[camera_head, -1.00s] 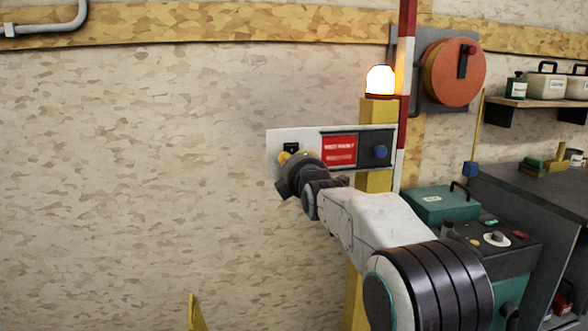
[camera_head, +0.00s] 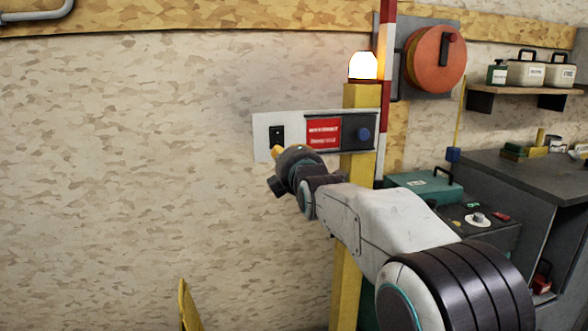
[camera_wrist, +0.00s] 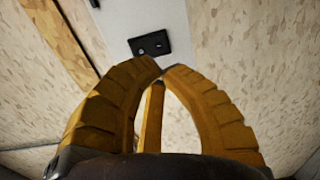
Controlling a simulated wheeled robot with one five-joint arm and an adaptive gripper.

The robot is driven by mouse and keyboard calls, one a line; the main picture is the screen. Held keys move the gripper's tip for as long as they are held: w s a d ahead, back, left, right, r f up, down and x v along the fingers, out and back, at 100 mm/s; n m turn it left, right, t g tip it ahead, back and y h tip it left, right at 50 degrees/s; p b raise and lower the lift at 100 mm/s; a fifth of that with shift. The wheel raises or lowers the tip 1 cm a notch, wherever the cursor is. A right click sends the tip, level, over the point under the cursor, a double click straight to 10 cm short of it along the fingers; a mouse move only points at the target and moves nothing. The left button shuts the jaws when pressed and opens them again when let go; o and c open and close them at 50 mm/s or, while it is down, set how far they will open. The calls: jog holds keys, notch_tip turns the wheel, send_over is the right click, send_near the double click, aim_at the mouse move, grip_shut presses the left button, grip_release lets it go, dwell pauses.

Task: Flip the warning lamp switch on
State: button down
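The warning lamp (camera_head: 363,66) glows bright white atop a yellow post. A pale panel (camera_head: 262,125) on the post carries a black switch (camera_head: 277,135) at its left, a red label and a dark block with a blue knob. My gripper (camera_head: 277,152) is just below the switch, its yellow fingertips apart from the switch as far as I can tell. In the wrist view the fingers of my gripper (camera_wrist: 162,68) curve together, tips meeting, with nothing between the tips. The switch (camera_wrist: 150,44) shows beyond the tips. Its rocker position is too small to tell.
A red hose reel (camera_head: 436,60) hangs on the wall right of the post. A teal case (camera_head: 425,187) and a workbench (camera_head: 540,175) stand at the right. A shelf (camera_head: 520,90) holds containers. The wall left of the panel is clear.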

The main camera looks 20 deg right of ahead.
jog(key=s, duration=0.6)
jog(key=shift+f, duration=0.3)
jog(key=shift+s, duration=0.15)
